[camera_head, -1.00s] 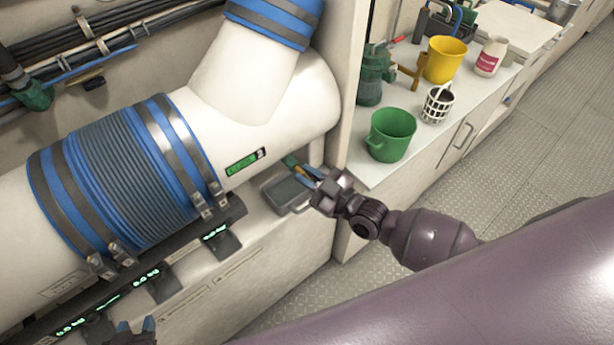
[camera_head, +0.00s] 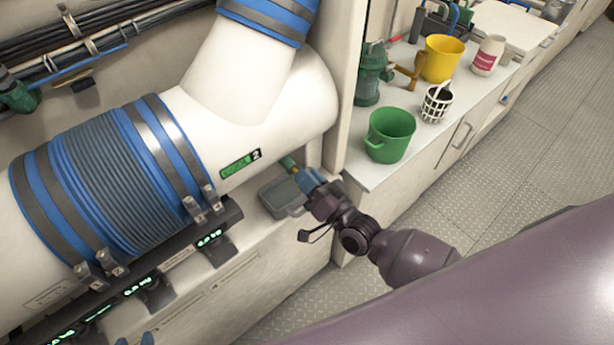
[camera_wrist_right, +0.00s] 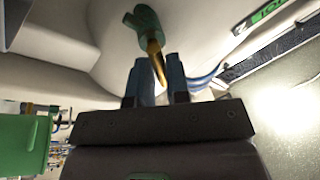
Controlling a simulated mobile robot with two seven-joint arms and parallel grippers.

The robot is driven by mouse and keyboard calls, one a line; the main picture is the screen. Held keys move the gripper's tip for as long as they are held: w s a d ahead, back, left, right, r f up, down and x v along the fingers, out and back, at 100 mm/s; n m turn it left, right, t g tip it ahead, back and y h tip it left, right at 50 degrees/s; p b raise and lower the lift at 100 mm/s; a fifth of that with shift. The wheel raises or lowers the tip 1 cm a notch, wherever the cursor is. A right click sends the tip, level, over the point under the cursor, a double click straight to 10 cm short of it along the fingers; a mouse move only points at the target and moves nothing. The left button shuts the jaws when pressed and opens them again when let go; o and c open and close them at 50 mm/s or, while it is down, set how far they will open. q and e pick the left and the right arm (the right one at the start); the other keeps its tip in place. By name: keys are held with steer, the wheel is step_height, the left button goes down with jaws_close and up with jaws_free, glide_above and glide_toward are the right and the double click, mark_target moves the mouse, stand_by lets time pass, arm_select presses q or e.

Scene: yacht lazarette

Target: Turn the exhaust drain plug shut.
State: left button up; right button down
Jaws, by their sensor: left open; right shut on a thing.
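The exhaust drain plug is a green fitting (camera_wrist_right: 145,20) with a brass stem (camera_wrist_right: 155,52), under the white exhaust pipe (camera_head: 290,100). In the head view its green end (camera_head: 288,163) shows beside a grey tray. My right gripper (camera_head: 307,180) is at the plug; in the right wrist view its blue fingers (camera_wrist_right: 156,78) are shut on the brass stem. The stem's lower end is hidden between the fingers. Of my left gripper (camera_head: 135,340), only blue fingertips show at the bottom edge; it is open and away from the plug.
A grey tray (camera_head: 277,200) sits just below the plug. A green mug (camera_head: 390,135), yellow mug (camera_head: 442,58) and white basket (camera_head: 435,104) stand on the counter at right. A wall panel edge stands close right of the plug.

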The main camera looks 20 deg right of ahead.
steer(key=m+h, duration=0.1)
steer(key=m, duration=0.3)
steer(key=m+h, duration=0.2)
steer(key=m, duration=0.3)
steer(key=m+h, duration=0.1)
steer(key=m, duration=0.3)
steer(key=shift+f+h, duration=0.15)
steer(key=shift+h, duration=0.15)
steer(key=shift+m+t, duration=0.3)
steer(key=shift+m, duration=0.3)
steer(key=c, duration=1.2)
jaws_free()
steer(key=v, duration=1.1)
steer(key=shift+b, duration=0.35)
